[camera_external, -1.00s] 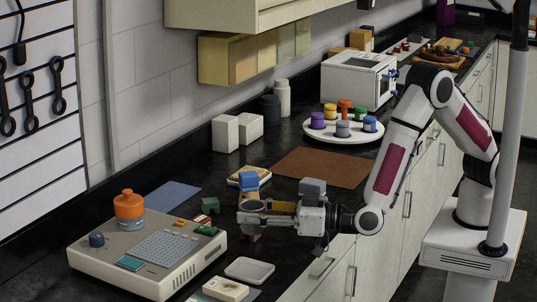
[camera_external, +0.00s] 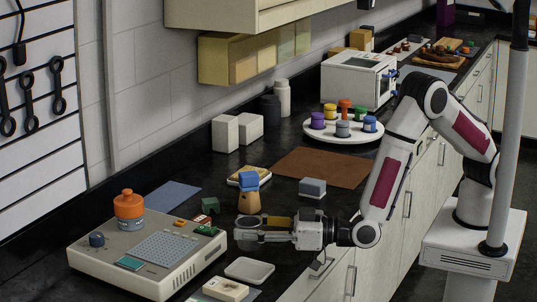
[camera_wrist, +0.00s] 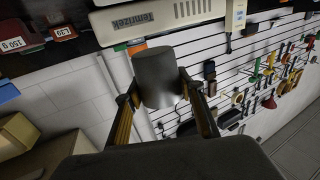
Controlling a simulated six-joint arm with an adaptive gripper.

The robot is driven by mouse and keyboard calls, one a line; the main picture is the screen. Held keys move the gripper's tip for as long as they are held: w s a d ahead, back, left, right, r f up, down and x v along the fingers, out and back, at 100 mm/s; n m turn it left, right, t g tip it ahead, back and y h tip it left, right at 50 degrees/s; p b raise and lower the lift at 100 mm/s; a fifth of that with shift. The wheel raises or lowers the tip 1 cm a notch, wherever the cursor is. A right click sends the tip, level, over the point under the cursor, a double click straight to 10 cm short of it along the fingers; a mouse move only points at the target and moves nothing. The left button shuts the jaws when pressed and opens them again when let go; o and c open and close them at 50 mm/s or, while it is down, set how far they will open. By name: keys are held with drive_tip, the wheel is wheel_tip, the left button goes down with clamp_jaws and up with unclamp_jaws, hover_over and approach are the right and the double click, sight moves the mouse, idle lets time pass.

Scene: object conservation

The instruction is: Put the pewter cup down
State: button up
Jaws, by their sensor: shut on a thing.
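The pewter cup (camera_wrist: 157,72) is a plain dark grey cylinder in the wrist view. My gripper (camera_wrist: 159,94) is shut on it, one finger on each side. In the external view my gripper (camera_external: 246,233) reaches left, close to the right side of the beige scale (camera_external: 160,249). The cup is hard to make out there among the fingers. I cannot tell whether it touches the surface below.
A wooden piece with blue blocks (camera_external: 249,190) stands just behind my gripper. A grey block (camera_external: 312,187) sits behind the wrist. A pale dish (camera_external: 249,270) and a cream box (camera_external: 226,289) lie in front. A brown mat (camera_external: 322,167) is bare.

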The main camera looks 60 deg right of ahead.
drive_tip(key=shift+f, duration=1.6)
drive_tip(key=shift+f, duration=0.1)
drive_tip(key=shift+f, duration=1.75)
drive_tip(key=shift+f, duration=0.1)
drive_tip(key=o, duration=1.2)
drive_tip(key=shift+f, duration=0.1)
drive_tip(key=shift+r, duration=0.2)
drive_tip(key=v, duration=1.2)
drive_tip(key=shift+w, duration=0.15)
